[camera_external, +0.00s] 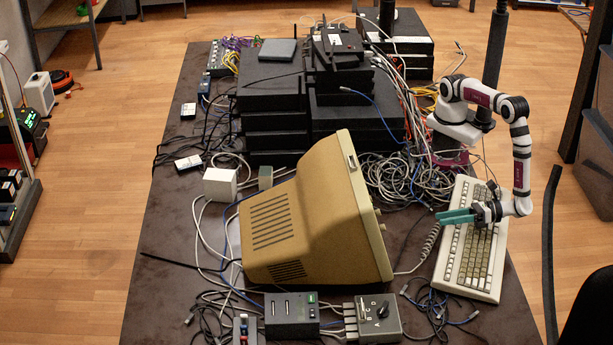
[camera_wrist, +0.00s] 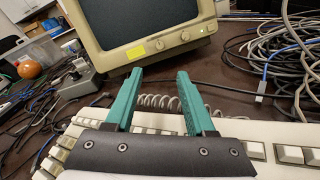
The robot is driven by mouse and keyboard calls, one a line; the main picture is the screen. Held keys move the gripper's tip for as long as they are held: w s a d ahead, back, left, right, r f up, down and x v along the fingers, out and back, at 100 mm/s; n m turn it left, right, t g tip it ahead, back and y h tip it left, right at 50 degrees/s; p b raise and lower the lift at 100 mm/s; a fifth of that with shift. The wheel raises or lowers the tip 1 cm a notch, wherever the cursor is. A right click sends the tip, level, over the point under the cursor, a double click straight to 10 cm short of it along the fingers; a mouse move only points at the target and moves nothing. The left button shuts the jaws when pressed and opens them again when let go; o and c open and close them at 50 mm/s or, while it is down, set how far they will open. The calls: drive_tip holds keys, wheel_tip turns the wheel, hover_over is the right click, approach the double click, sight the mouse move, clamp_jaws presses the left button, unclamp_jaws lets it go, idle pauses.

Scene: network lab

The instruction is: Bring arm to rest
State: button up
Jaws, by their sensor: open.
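My gripper (camera_external: 458,216) has green fingers and hangs over the beige keyboard (camera_external: 484,276) at the right side of the table. The fingers point left, toward the old beige monitor (camera_external: 318,215). In the wrist view my gripper (camera_wrist: 153,90) shows its two green fingers spread apart with nothing between them. The keyboard (camera_wrist: 258,150) lies below the fingers there, and the monitor (camera_wrist: 143,40) stands ahead with its screen dark. My arm bends down from its mount at the table's right edge. Whether the fingers touch the keyboard is hard to tell.
Stacks of black network boxes (camera_external: 273,117) fill the back of the table. A tangle of grey cables (camera_external: 398,180) lies between them and the keyboard. A switch box (camera_external: 379,317) stands at the front. A dark pole (camera_external: 495,45) rises behind my arm. Bare table shows at the left.

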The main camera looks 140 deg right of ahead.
idle(0.3)
drive_tip(key=s+d+r+m+g, duration=0.3)
drive_tip(key=d+r+m+g, duration=0.25)
drive_tip(key=d, duration=0.25)
drive_tip(key=s+d+r+m+g, duration=0.2)
drive_tip(key=d+r+m+g, duration=0.35)
drive_tip(key=d+m, duration=0.2)
drive_tip(key=s+r+m+y, duration=0.2)
drive_tip(key=s+m+y, duration=0.4)
drive_tip(key=s+m, duration=0.1)
drive_tip(key=s+d+r+m+g+y, duration=0.1)
drive_tip(key=s+r+m+y, duration=0.1)
drive_tip(key=s+m+y, duration=0.5)
drive_tip(key=shift+s+d+m+y, duration=0.3)
drive_tip(key=shift+s+m, duration=0.1)
drive_tip(key=shift+s, duration=0.7)
